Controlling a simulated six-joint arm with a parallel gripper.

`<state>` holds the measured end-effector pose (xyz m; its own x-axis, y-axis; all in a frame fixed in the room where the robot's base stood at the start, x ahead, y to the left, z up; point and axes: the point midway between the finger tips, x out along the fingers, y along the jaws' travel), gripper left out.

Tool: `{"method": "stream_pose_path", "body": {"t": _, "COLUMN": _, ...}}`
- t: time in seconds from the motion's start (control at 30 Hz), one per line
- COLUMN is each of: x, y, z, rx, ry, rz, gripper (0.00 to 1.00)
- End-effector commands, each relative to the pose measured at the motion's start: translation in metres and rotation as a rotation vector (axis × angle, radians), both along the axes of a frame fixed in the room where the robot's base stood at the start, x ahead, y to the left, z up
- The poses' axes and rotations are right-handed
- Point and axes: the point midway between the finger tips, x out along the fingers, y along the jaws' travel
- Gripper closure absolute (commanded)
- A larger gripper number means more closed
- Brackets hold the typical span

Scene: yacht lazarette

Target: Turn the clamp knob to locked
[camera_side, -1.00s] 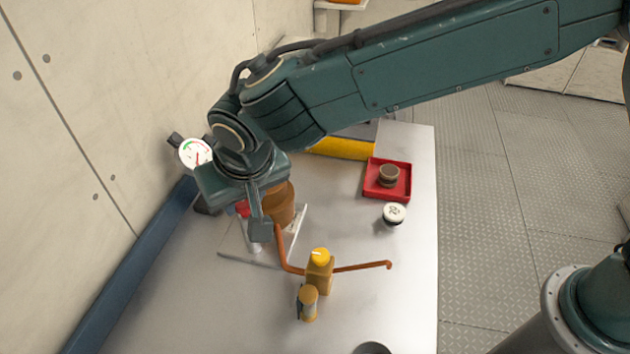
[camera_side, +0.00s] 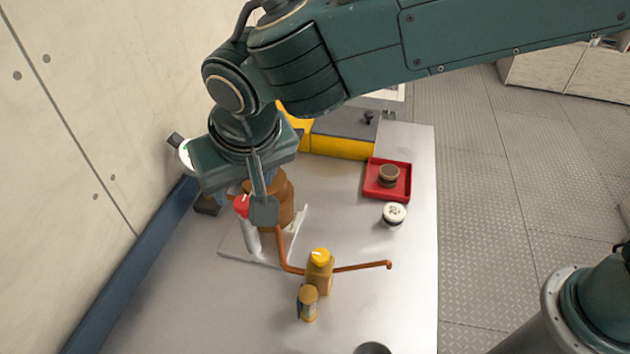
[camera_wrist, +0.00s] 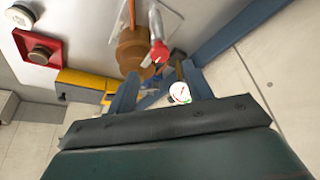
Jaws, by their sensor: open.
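A red knob (camera_side: 241,205) with a pale mark sits on top of a grey post (camera_side: 251,240), beside a brown cylindrical body (camera_side: 280,202) on a pale base plate. The red knob also shows in the wrist view (camera_wrist: 159,52). I cannot tell its setting from the mark. A yellow knob (camera_side: 320,255) sits on a brass-coloured valve body on a copper pipe. My gripper (camera_side: 259,203) is open and empty, pointing down close to the red knob. One finger overlaps the brown body in the side view. I cannot tell whether a finger touches the knob.
A round gauge (camera_wrist: 179,92) is near the wall, mostly hidden by my gripper in the side view. A red tray (camera_side: 404,187) holds a brown round part. A white-topped round part (camera_side: 394,214) stands near it. The table's right side is mostly clear.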

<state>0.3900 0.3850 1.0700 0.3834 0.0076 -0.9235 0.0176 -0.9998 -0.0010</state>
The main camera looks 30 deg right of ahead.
Motion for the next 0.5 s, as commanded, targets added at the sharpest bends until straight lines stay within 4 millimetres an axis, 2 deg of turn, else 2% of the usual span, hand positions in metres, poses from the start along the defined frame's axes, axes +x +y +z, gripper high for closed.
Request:
{"method": "stream_pose_path", "body": {"t": 0.2, "x": -0.015, "y": 0.001, "z": 0.037, "rx": 0.002, "ry": -0.002, "rz": 0.002, "gripper": 0.49}}
{"method": "stream_pose_path", "body": {"t": 0.5, "x": -0.029, "y": 0.0, "z": 0.069, "rx": 0.001, "ry": -0.002, "rz": 0.002, "gripper": 0.49}}
